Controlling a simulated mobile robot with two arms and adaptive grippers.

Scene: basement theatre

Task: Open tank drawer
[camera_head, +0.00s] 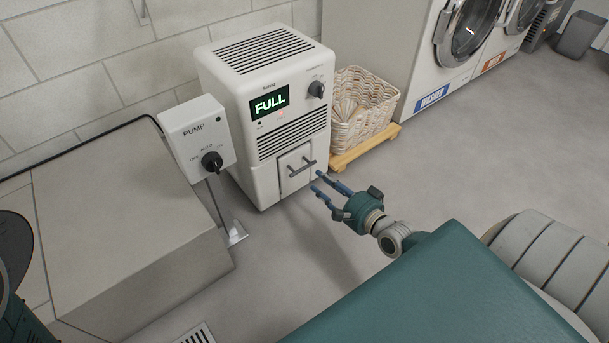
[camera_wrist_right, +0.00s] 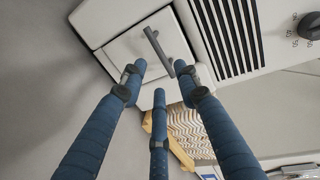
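The tank drawer (camera_head: 291,176) is a small white panel low on the front of the white dehumidifier (camera_head: 262,70), and it looks shut. Its dark bar handle (camera_head: 302,168) also shows in the right wrist view (camera_wrist_right: 157,48), just ahead of the fingertips. My right gripper (camera_head: 318,181) is open and empty, with its blue fingers pointing at the handle. In the right wrist view the fingers (camera_wrist_right: 160,75) are spread, with the handle's near end close to the gap between them. Whether they touch it I cannot tell. My left gripper is not in view.
The dehumidifier's display reads FULL. A pump switch box (camera_head: 197,134) on a post stands at left beside a grey block (camera_head: 130,235). A wicker basket (camera_head: 360,103) on a wooden base (camera_head: 366,148) stands right of the dehumidifier. The floor in front is clear.

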